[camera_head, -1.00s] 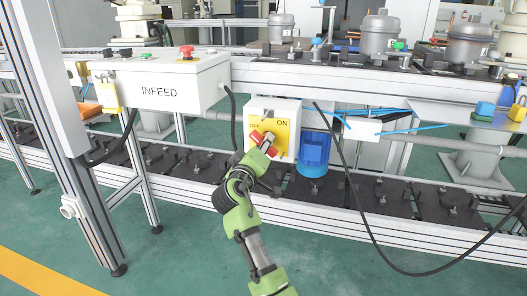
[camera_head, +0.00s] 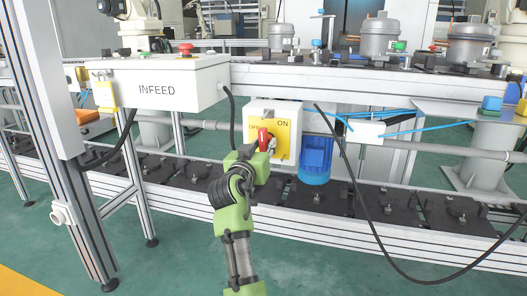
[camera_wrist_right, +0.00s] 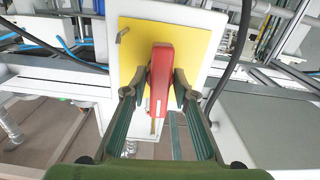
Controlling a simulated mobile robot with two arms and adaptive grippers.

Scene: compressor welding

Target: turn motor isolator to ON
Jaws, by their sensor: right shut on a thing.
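The motor isolator is a white box (camera_head: 260,108) with a yellow plate (camera_head: 284,139) marked OFF at left and ON at right. Its red handle (camera_head: 264,138) looks about upright in the head view, with its lower part hidden by my gripper. My right gripper (camera_head: 262,149) is at the plate. In the right wrist view, the red handle (camera_wrist_right: 161,72) stands between the two fingertips of my right gripper (camera_wrist_right: 160,82), with a finger pad against each side. The yellow plate (camera_wrist_right: 196,45) lies behind it. My left gripper is not in view.
The white INFEED box (camera_head: 160,90) with a red button is to the left. A blue motor-like cylinder (camera_head: 315,158) is close on the isolator's right. A black cable (camera_head: 352,185) hangs right of that. Conveyor rails (camera_head: 400,222) run below and behind.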

